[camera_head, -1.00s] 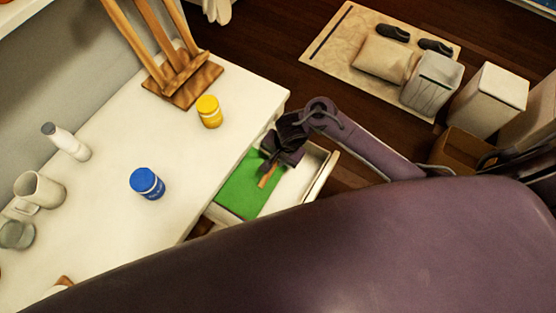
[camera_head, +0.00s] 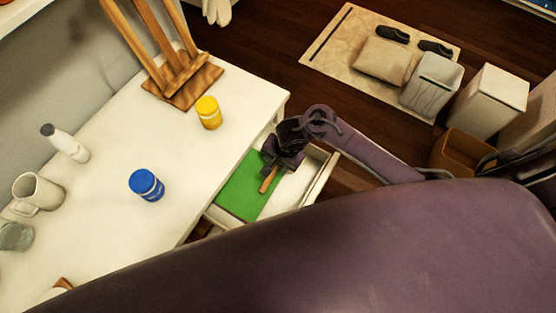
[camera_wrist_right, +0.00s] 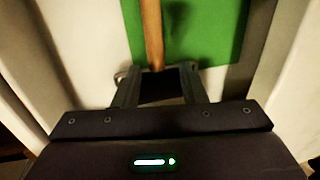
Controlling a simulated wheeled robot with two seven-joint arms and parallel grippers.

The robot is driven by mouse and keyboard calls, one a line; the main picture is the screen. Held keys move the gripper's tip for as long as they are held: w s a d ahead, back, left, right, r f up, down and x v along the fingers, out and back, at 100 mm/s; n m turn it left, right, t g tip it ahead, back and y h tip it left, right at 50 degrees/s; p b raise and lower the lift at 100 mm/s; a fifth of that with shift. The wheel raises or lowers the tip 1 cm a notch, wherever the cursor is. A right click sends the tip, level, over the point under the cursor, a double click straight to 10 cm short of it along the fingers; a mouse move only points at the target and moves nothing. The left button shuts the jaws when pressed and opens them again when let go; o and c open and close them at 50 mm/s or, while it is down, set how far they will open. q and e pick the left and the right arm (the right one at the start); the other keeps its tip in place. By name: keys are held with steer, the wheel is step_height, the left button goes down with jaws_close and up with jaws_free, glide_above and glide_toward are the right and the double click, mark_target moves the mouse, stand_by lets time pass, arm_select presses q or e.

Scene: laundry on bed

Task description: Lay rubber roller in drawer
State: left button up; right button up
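The rubber roller shows its wooden handle (camera_head: 268,181) in the head view, over the open drawer (camera_head: 318,187). In the right wrist view its handle (camera_wrist_right: 153,35) points away from me, and a dark roller part with metal ends sits between my fingers. My right gripper (camera_head: 275,168) is over the drawer; in the wrist view its two fingers (camera_wrist_right: 160,88) stand on either side of the dark roller part and appear shut on it. Whether the roller touches the drawer floor I cannot tell. My left gripper is not in view.
A flat green sheet (camera_head: 240,191) covers the drawer's left part; the right part is bare. The white tabletop (camera_head: 105,215) beside it holds a yellow jar (camera_head: 208,112), a blue jar (camera_head: 146,184), a white bottle (camera_head: 66,143), a mug (camera_head: 38,192) and a wooden easel (camera_head: 185,85).

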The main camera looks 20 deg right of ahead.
step_height(320, 180, up, 13)
steer(key=s+d+p, duration=0.1)
steer(key=p, duration=0.6)
steer(key=shift+s+d, duration=0.3)
steer(key=shift+s, duration=0.05)
